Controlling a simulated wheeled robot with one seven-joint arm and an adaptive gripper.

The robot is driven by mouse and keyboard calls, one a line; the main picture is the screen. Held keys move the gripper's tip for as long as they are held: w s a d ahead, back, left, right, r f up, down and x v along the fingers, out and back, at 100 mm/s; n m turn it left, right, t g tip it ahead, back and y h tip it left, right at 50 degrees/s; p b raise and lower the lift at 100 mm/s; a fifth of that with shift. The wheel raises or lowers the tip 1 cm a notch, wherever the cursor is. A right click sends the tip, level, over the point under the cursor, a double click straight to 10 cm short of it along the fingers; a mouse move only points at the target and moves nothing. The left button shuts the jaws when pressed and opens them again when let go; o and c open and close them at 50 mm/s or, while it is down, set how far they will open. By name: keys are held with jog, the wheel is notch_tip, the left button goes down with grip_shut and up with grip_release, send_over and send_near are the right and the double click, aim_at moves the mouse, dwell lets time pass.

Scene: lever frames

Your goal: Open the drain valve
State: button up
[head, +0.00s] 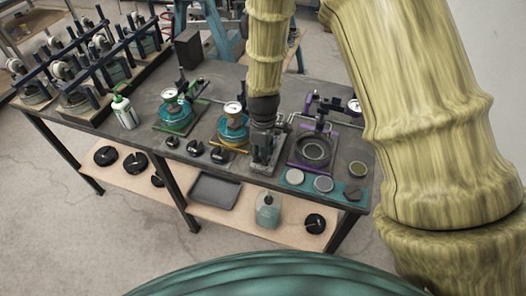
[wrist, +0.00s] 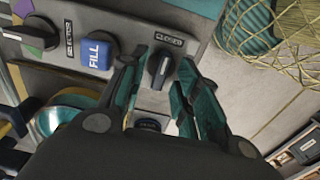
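A black lever knob (wrist: 161,68) sits on a grey panel (wrist: 120,18) in the wrist view, beside a label reading CLOSED (wrist: 170,39). It appears to be the drain valve, though no drain label can be read. My gripper (wrist: 164,62) is open, with one teal finger on each side of the knob. I cannot tell whether either finger touches it. In the head view my gripper (head: 263,147) points down at the bench between the yellow and purple fixtures, and it hides the knob there.
In the wrist view, a blue FILL button (wrist: 97,54) and a black selector knob (wrist: 35,33) sit left of the valve knob. A yellow fixture with a gauge (head: 233,127) and a purple fixture (head: 313,151) flank my gripper on the bench (head: 215,84).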

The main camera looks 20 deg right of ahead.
grip_shut()
